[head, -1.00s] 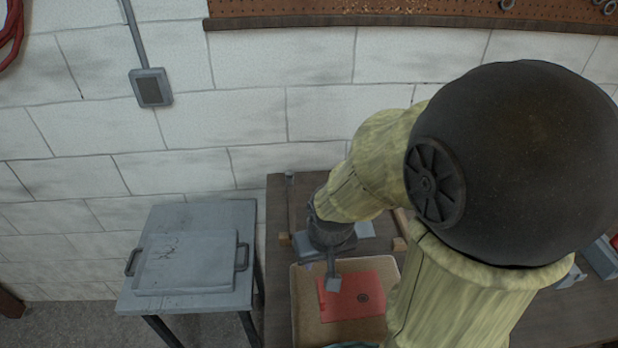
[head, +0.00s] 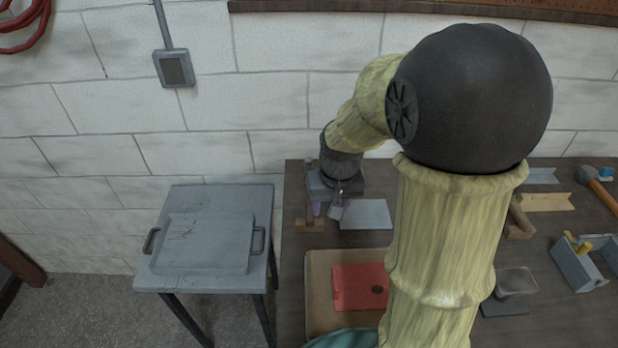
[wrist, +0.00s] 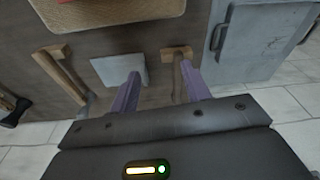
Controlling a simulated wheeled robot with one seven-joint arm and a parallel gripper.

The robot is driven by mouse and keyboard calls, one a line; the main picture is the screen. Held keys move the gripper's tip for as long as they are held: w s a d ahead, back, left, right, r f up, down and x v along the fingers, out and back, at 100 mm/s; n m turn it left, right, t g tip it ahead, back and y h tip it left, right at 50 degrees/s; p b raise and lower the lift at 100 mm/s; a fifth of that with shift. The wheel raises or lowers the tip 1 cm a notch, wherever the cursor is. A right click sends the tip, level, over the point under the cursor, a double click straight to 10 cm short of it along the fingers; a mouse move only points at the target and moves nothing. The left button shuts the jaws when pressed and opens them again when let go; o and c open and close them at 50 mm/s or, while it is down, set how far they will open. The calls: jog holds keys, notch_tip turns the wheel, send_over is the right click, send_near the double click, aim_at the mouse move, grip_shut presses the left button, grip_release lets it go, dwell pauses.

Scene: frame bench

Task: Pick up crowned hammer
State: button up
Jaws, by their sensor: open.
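A wooden-headed hammer (wrist: 177,52) lies at the back left of the bench, its handle running between my gripper's purple fingers in the wrist view. Its head (head: 309,226) shows left of the grey plate in the head view; my gripper hides the handle there. I cannot tell which is crowned. My gripper (wrist: 160,82) is open, with the handle nearer its right finger; contact is not visible. It also shows in the head view (head: 331,208).
A grey plate (head: 366,214) lies beside the gripper. A tan tray (head: 318,290) holding a red piece (head: 355,288) lies in front. A grey side table (head: 167,283) stands left. A grey toolbox (head: 580,262) and a blue-ended hammer (head: 597,186) are right.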

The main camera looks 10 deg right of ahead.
jog(key=m+g, duration=0.1)
jog(key=g, duration=0.1)
send_near(308, 161)
jog(key=s+r, duration=0.2)
jog(key=s, duration=0.2)
jog(key=shift+s+a, duration=0.25)
jog(key=shift+a, duration=0.05)
jog(key=shift+f+p, duration=0.15)
jog(key=shift+p, duration=0.15)
notch_tip(308, 161, down, 12)
jog(key=shift+p, duration=1.2)
notch_tip(308, 161, down, 4)
jog(key=shift+s+a+f+p, duration=0.1)
jog(key=shift+p, duration=1)
jog(key=shift+f, duration=0.45)
jog(key=shift+f, duration=0.25)
